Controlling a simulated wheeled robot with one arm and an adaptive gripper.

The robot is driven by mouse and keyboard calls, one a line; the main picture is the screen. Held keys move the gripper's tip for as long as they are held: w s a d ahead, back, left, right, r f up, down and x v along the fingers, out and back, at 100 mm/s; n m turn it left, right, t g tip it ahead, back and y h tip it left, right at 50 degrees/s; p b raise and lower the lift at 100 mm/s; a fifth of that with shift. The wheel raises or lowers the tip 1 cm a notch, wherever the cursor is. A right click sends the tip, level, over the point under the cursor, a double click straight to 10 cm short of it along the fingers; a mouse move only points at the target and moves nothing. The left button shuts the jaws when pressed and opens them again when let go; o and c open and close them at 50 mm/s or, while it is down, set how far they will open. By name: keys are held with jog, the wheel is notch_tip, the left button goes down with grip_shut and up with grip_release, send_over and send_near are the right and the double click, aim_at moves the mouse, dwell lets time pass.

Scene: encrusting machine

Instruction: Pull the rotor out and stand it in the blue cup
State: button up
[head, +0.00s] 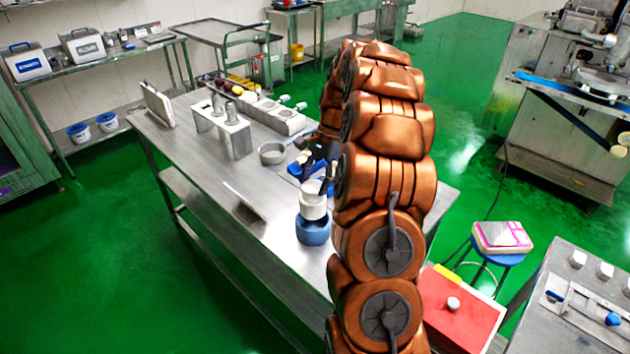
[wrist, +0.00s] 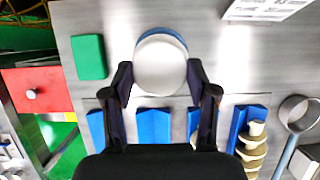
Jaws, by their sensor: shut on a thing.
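The white, round-topped rotor (head: 313,204) is upright at the blue cup (head: 312,231) on the steel table. Its lower end meets the cup's top in the head view; how deep it sits inside I cannot tell. In the wrist view the rotor's white top (wrist: 160,66) lies between my fingers, with a sliver of the blue cup (wrist: 163,33) behind it. My gripper (head: 328,178) is shut on the rotor from its sides; it also shows in the wrist view (wrist: 160,88). My arm partly hides the gripper in the head view.
Blue blocks (wrist: 153,126) stand in a row near my gripper, one beside a cream screw-like part (wrist: 252,150). A green block (wrist: 89,57) and a metal ring-ended part (wrist: 299,112) lie nearby. A grey bowl (head: 272,153) and metal stands (head: 235,135) stand farther back.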

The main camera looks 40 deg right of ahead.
jog(key=shift+f+b, duration=0.75)
jog(key=shift+f, duration=0.8)
jog(key=shift+f, duration=0.1)
jog(key=shift+f+b, duration=1.15)
jog(key=shift+f, duration=1.3)
jog(key=o, duration=1.5)
jog(key=shift+o, duration=0.3)
